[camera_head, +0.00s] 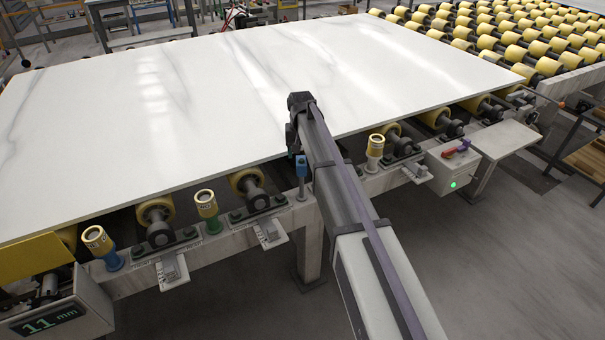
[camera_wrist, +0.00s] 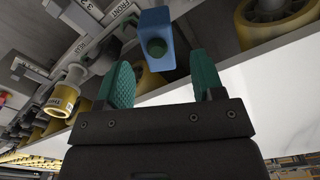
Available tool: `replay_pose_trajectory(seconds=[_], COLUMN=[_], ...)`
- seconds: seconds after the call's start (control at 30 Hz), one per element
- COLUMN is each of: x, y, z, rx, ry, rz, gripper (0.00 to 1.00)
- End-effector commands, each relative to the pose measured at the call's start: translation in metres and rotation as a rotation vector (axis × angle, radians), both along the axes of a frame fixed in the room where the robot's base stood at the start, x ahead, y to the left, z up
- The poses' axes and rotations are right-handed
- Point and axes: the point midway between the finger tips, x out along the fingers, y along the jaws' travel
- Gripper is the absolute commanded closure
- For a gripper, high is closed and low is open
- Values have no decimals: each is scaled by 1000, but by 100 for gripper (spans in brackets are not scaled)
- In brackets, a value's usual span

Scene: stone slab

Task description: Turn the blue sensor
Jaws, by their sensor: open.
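The blue sensor (camera_head: 302,166) is a small blue block on a post at the slab's front edge, just left of my arm in the head view. In the wrist view the blue sensor (camera_wrist: 153,22) shows as a blue block with a dark round face, just beyond the fingertips. My gripper (camera_wrist: 162,66) is open, its two teal ridged fingers apart with nothing between them. The sensor lies ahead of the gap between them, and I cannot tell whether it touches a finger. In the head view the fingers are mostly hidden by my wrist.
A white marble slab (camera_head: 210,90) rests on yellow rollers (camera_head: 155,212). Yellow-topped cylinders (camera_head: 206,204) and grey brackets (camera_head: 272,236) line the front rail. A control box (camera_head: 453,168) with a green light is at right; a display box (camera_head: 55,318) reads 11 mm.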

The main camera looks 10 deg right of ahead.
Motion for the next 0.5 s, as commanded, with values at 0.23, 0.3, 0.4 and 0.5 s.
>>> replay_pose_trajectory(seconds=[0.23, 0.3, 0.4, 0.5], x=[0, 0, 0, 0], y=[0, 0, 0, 0], z=[-63, -67, -66, -64], rx=[0, 0, 0, 0], ry=[0, 0, 0, 0], rz=[0, 0, 0, 0], gripper=[38, 38, 38, 38])
